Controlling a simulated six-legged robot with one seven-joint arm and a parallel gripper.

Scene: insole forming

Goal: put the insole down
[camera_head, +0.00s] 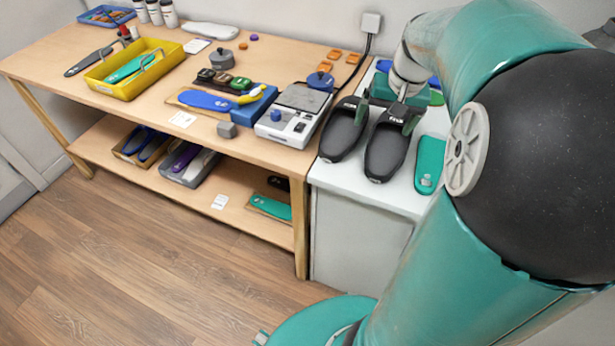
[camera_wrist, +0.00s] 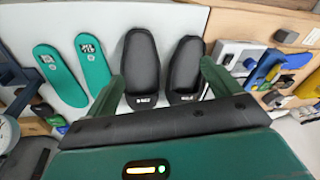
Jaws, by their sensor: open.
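Two teal insoles lie flat side by side on the white cabinet top in the wrist view: one at the left (camera_wrist: 60,76) and one nearer the black forms (camera_wrist: 93,66). The head view shows one teal insole (camera_head: 429,165); my arm hides the area to its right. Two black shoe-shaped forms, left (camera_wrist: 141,68) and right (camera_wrist: 186,68) in the wrist view, stand beside the insoles. My gripper (camera_wrist: 162,70) is open and empty, its green fingers spread over the near ends of the forms. In the head view my gripper (camera_head: 387,116) is above the forms, apart from the insole.
A white scale-like device (camera_head: 291,122) stands left of the forms on the wooden table (camera_head: 130,65). A yellow tray (camera_head: 130,83) holds another teal insole. A blue insole (camera_head: 207,99) lies mid-table. A lower shelf holds bins. The white cabinet (camera_head: 355,235) has a free front strip.

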